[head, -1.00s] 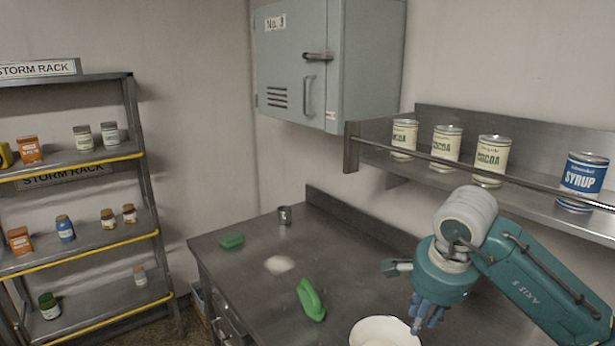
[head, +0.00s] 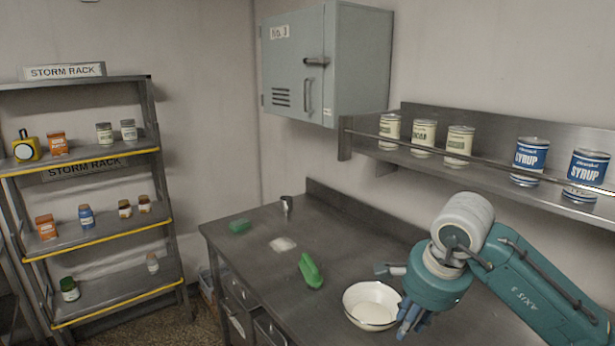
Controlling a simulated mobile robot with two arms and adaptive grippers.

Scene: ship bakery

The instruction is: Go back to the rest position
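My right gripper (head: 409,322) shows in the head view at the lower right, its fingers pointing down beside the right rim of a white bowl (head: 372,306). The fingers are small and close together, and I cannot tell whether they are open or shut or whether they touch the bowl. My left gripper is not in view.
The steel counter (head: 335,235) carries a green scoop-like item (head: 310,271), a green block (head: 240,226), a pale patch (head: 282,244) and a metal cup (head: 287,204). A railed shelf (head: 430,167) with several cans, a wall cabinet (head: 292,68) and a storm rack (head: 105,238) stand around.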

